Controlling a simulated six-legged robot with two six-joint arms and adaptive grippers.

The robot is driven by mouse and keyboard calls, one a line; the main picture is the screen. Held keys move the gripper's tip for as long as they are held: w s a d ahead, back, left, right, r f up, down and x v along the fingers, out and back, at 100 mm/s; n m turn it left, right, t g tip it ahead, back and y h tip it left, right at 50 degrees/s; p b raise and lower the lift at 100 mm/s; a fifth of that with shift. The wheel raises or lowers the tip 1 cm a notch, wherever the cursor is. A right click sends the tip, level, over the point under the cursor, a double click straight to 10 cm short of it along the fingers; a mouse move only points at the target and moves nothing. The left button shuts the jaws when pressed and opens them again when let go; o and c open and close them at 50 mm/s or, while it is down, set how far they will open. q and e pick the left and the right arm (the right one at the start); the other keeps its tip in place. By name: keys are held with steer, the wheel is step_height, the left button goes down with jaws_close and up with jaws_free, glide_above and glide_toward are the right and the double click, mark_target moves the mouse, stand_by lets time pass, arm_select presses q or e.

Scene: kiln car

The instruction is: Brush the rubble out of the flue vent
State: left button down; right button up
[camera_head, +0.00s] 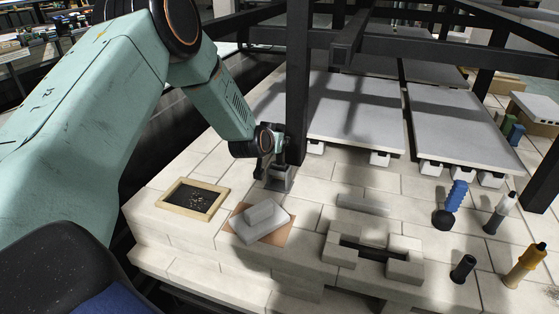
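The likely flue vent is a dark slot (372,249) ringed by pale bricks (341,251) on the brick deck. Rubble inside the slot cannot be made out. A tool with a blue ribbed handle (457,194) and a dark round end stands right of the vent; I cannot tell if it is a brush. My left gripper (275,178) points down at the deck, beside the foot of a black post, behind and left of the vent. Its fingers are small and dark, and their opening is unclear. My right gripper is not in view.
A wooden-framed tray (164,202) with dark specked contents and a grey block (262,217) on a brown sheet lie left of the vent. A yellow tool (525,264), a dark cylinder (463,268) and a white-topped tool (499,214) stand right. Black posts (297,85) and grey slabs (355,110) rise behind.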

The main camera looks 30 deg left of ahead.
mark_target(279, 126)
arm_select(q)
steer(key=shift+r+p, duration=1.85)
steer(key=shift+r, duration=0.45)
steer(key=shift+r+p, duration=2.35)
steer(key=shift+r, duration=0.05)
steer(key=c, duration=1.6)
jaws_free()
jaws_close()
steer(key=shift+f, duration=0.1)
